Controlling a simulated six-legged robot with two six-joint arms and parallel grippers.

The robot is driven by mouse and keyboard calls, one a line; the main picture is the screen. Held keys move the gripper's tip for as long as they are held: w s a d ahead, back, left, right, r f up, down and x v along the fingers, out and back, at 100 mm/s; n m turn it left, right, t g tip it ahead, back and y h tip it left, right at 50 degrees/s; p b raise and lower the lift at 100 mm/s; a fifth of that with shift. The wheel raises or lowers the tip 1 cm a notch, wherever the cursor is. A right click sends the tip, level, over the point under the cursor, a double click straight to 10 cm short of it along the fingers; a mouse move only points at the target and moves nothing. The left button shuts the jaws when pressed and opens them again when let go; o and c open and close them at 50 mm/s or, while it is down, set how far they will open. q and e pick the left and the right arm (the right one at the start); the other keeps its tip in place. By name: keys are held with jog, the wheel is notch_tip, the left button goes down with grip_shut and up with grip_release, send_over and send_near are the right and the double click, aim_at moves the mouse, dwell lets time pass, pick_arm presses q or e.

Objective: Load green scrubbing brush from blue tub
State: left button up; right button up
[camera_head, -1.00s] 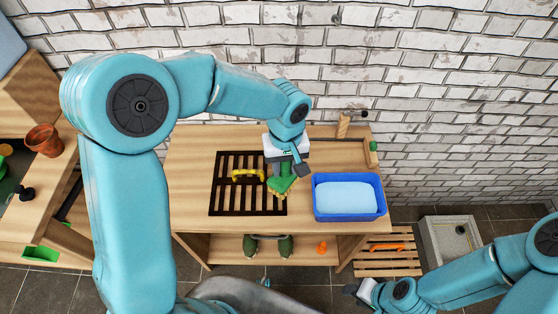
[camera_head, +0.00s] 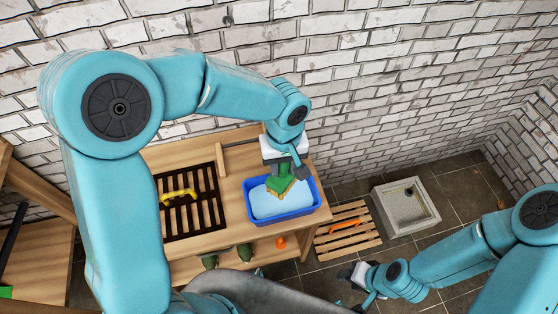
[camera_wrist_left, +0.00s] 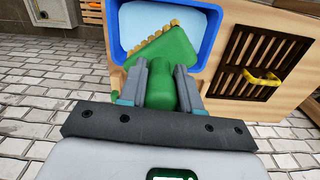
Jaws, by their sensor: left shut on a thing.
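The green scrubbing brush (camera_head: 282,179), with tan bristles, is held in my left gripper (camera_head: 287,171). In the left wrist view the two fingers of the left gripper (camera_wrist_left: 161,72) are closed on the handle of the brush (camera_wrist_left: 176,52). The bristle end points away from the gripper. The brush appears over the blue tub (camera_head: 287,216), which has a pale blue inside. The tub's rim (camera_wrist_left: 207,42) also shows behind the brush in the wrist view. I cannot tell how high the bristles are. My right gripper (camera_head: 352,275) is low at the right, away from the tub; its fingers are too small to read.
A wooden pallet (camera_head: 345,233) with an orange item (camera_head: 345,226) and a grey basin (camera_head: 404,207) stand on the floor to the right.

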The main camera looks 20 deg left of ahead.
pick_arm(q)
jog(key=shift+s+a+f+b, duration=0.2)
jog(key=shift+s+f+b, duration=0.1)
jog(key=shift+f+b, duration=0.25)
notch_tip(320, 180, down, 9)
jog(key=b, duration=0.7)
jog(key=shift+w, duration=0.15)
dwell(0.7)
jog(key=shift+r+p, duration=2.25)
jog(key=shift+r, duration=1.4)
